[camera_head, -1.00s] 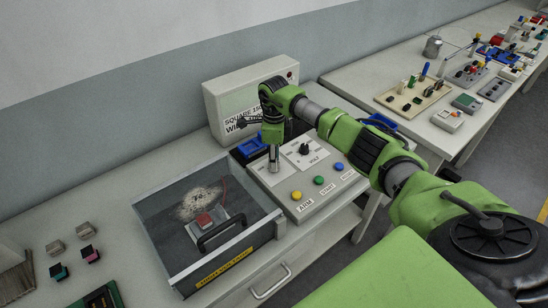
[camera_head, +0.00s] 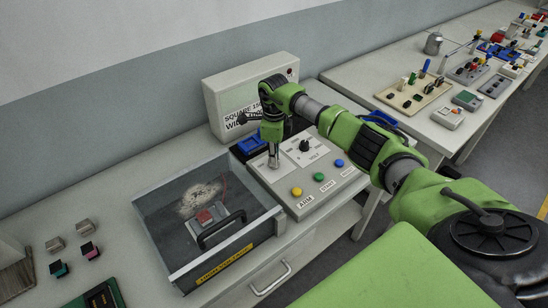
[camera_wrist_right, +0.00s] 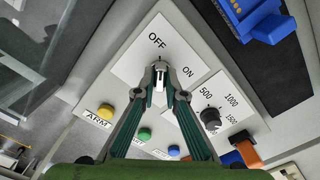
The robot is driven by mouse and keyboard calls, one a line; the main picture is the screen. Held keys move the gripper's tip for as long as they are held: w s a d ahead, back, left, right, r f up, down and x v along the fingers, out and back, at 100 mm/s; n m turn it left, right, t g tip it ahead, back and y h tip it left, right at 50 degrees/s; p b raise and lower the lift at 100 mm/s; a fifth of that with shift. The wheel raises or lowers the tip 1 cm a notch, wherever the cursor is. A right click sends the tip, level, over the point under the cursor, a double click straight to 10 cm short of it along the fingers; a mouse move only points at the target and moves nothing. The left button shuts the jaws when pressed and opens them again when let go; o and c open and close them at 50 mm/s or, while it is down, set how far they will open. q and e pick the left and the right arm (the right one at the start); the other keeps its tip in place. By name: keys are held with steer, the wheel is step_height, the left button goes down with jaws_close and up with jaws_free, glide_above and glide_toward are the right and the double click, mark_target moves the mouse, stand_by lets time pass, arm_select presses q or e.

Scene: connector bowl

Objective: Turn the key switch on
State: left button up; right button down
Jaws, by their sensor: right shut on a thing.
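The key switch (camera_wrist_right: 159,80) stands on a white plate marked OFF and ON on the control panel. It shows between my right fingertips in the right wrist view; its turned position is hard to tell. My right gripper (camera_wrist_right: 160,72) points down at the plate with both tips closed on the key. In the head view, the right gripper (camera_head: 273,163) stands over the panel's back left part and hides the key. The control panel (camera_head: 328,187) is light grey. My left gripper is not in view.
A black VOLT knob (camera_head: 305,146) sits right of the key plate. Yellow (camera_head: 296,192), green (camera_head: 319,177) and blue (camera_head: 339,163) buttons line the panel's front. A clear-walled tray (camera_head: 160,245) adjoins the panel on the left. A white box (camera_head: 222,105) stands behind.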

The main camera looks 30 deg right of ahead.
steer(key=m+b, duration=0.1)
steer(key=m, duration=0.3)
steer(key=m+b, duration=0.1)
steer(key=m, duration=0.3)
steer(key=shift+m, duration=0.4)
steer(key=m, duration=0.3)
steer(key=shift+r+m, duration=0.1)
steer(key=shift+m, duration=0.2)
steer(key=m, duration=0.4)
steer(key=shift+w+m, duration=0.1)
steer(key=shift+m, duration=0.2)
steer(key=c, duration=2.1)
jaws_free()
